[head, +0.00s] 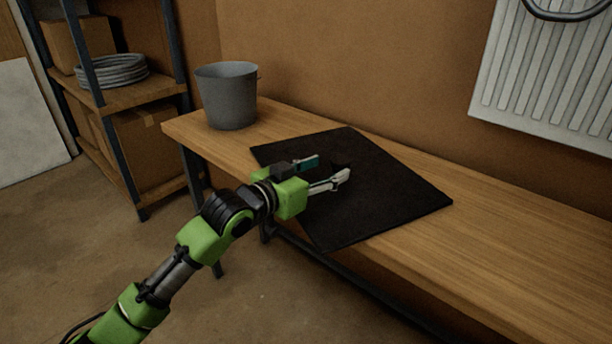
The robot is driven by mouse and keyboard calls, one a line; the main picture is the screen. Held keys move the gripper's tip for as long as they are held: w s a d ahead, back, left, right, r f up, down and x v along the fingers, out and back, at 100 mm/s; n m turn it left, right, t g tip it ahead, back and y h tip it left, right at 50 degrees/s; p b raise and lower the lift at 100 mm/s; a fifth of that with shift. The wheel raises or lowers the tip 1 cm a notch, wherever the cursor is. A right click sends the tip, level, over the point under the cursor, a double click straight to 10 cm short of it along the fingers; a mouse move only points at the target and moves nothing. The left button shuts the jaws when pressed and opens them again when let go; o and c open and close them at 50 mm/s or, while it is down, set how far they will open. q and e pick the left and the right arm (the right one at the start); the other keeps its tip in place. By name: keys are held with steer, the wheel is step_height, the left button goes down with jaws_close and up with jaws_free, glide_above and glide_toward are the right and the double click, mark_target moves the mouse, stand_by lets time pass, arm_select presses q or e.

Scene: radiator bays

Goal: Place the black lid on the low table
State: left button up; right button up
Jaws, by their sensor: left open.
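The low wooden table (520,250) runs along the wall. A black mat (395,195) lies flat on it and hangs slightly over the front edge. A small dark shape (343,163) shows on the mat just beyond my left gripper's fingertips. It may be the black lid, but it barely stands out from the mat, and its outline is partly hidden. My left gripper (331,170) is over the mat with its fingers apart and nothing visibly held between them. I cannot tell whether it touches the dark shape. My right gripper is out of view.
A grey bucket (228,97) stands at the table's left end. A shelf (128,92) with boxes and a grey coil (112,71) stands at the left. A white radiator (550,75) hangs on the wall at the right. The table's right part is bare.

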arm_select(q)
steer(key=p+v, duration=0.1)
steer(key=v, duration=0.7)
steer(key=shift+s, duration=0.1)
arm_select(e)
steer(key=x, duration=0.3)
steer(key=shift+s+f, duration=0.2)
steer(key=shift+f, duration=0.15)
